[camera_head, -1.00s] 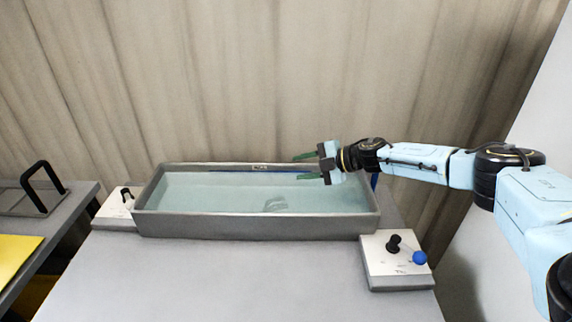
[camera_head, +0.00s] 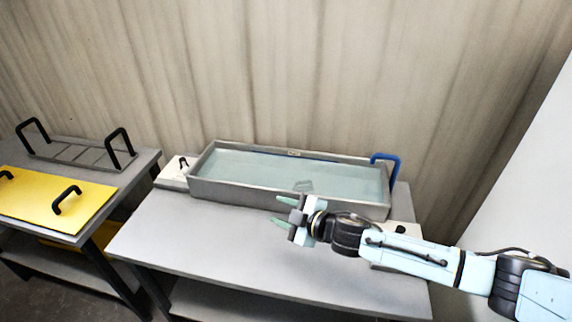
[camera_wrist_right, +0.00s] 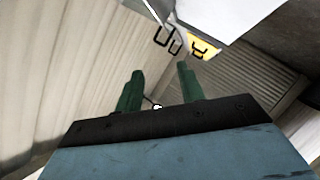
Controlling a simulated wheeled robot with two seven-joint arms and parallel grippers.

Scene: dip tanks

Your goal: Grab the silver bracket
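A small greyish bracket-like piece (camera_head: 303,186) lies in the clear liquid of the grey tank (camera_head: 250,193), right of its middle near the front wall; its exact shape is blurred. My right gripper (camera_head: 277,210) is in front of the tank, below and left of the piece in the picture, with its green fingers pointing left. The fingers are apart, with nothing seen held between them. They also show apart in the right wrist view (camera_wrist_right: 160,72), where the piece does not show. My left gripper is not in view.
A blue handle (camera_head: 397,165) rises at the tank's right end. White control boxes stand left (camera_head: 172,179) and right (camera_head: 405,236) of it, the right one partly hidden by my arm. A left bench holds a yellow plate (camera_head: 45,205) and a grey rack (camera_head: 75,152) with black handles.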

